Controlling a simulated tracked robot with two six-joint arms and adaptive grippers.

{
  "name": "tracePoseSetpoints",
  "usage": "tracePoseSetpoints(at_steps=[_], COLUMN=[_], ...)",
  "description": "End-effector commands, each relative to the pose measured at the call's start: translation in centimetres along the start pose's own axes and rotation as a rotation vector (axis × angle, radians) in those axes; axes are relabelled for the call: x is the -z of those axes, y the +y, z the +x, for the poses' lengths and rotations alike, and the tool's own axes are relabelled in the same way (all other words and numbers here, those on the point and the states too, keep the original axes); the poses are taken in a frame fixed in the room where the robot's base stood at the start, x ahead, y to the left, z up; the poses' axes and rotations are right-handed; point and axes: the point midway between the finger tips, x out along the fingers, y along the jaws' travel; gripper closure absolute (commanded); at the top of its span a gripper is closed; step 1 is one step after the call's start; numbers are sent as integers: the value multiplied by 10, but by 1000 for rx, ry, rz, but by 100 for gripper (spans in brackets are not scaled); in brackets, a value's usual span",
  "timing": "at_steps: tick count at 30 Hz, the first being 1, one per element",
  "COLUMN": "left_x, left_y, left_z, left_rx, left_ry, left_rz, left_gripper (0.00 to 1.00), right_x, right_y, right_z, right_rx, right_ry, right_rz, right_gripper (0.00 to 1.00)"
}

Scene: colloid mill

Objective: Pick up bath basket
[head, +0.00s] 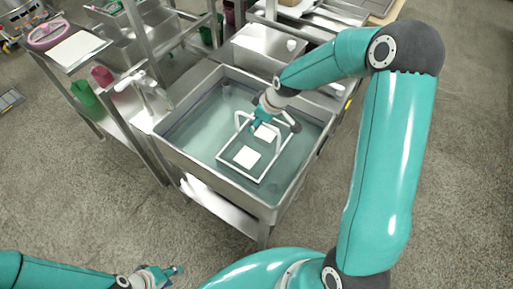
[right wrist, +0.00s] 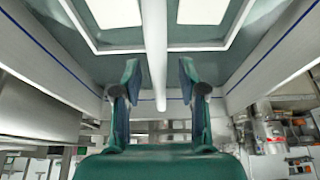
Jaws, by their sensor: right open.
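The bath basket (head: 284,151) is a white open frame with an upright handle, and it sits in the water-filled metal basin (head: 184,158). Two white square pieces, one nearer (head: 247,157) and one farther (head: 265,132), lie in it. My right gripper (head: 256,122) is at the basket, partly hidden by its own wrist. In the right wrist view, its fingers (right wrist: 159,82) are open, one on each side of the white handle bar (right wrist: 157,50), with gaps visible on both sides. My left gripper (head: 176,271) is low at the bottom left, away from the basin; its finger opening is too small to tell.
The basin has raised metal walls on all sides. A faucet (head: 146,84) and a metal shelf rack stand at its left, with green (head: 84,95) and red (head: 102,76) containers. A metal box (head: 262,50) stands behind the basin. The floor at front left is clear.

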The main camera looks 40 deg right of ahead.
Motion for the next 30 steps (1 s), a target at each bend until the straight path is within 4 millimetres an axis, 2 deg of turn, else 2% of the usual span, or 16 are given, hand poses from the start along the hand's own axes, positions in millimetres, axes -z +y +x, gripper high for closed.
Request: tracePoseSetpoints(at_steps=[1,8,9,30], left_x=[0,0,0,0], left_y=[0,0,0,1], left_z=[0,0,0,-3], left_rx=[0,0,0,0], left_ry=[0,0,0,0], left_rz=[0,0,0,0], left_gripper=[60,60,60,60], right_x=[0,0,0,2], right_y=[0,0,0,0], right_z=[0,0,0,-3], right_rx=[0,0,0,-1], right_ry=[0,0,0,2], right_rz=[0,0,0,0], right_gripper=[60,98,100,100])
